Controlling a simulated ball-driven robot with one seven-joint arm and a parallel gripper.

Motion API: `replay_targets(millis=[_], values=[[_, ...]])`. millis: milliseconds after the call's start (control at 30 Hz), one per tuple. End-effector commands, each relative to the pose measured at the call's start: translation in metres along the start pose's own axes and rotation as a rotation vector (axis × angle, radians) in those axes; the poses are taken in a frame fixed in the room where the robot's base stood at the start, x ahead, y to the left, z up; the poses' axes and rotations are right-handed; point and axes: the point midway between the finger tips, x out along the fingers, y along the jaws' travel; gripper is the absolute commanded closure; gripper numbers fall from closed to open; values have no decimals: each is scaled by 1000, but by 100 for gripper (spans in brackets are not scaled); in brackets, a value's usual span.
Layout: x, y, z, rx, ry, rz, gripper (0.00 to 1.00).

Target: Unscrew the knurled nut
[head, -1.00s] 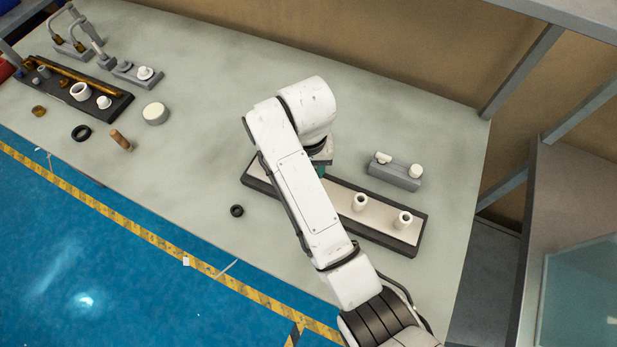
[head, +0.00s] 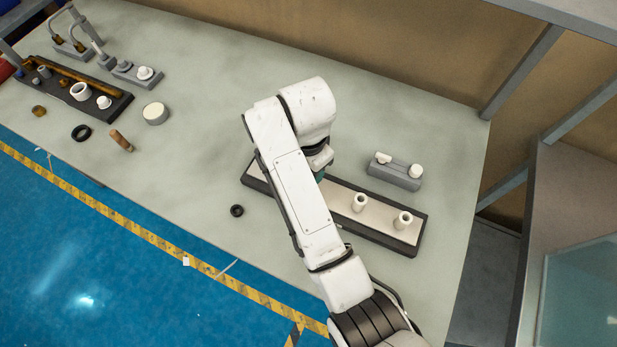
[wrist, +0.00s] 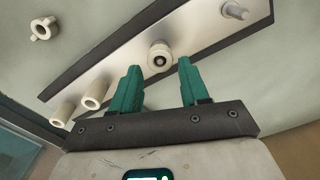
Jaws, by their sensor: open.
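In the wrist view a round cream nut-like piece (wrist: 160,56) with a dark centre sits on the pale plate of a dark-edged board (wrist: 114,64). I take it for the knurled nut, but its knurling is too small to make out. My gripper (wrist: 159,63) has two green fingers, spread apart and empty. The piece appears between and just beyond the fingertips; the exact gap in depth cannot be told. In the head view my gripper (head: 319,175) shows only as a bit of green over the board (head: 380,237), and my arm hides the piece.
Two white hollow cylinders (head: 360,202) (head: 403,220) stand on the board. A grey block (head: 395,178) with white pieces is behind it. A black ring (head: 237,210) lies left. A cream lugged ring (wrist: 43,30) lies off the board. A bare stud (wrist: 235,11) rises from the plate.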

Motion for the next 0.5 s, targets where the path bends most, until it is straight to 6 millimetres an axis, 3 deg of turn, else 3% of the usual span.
replay_targets(millis=[500], values=[[4, 0, 0, 29, 0, 0, 55]])
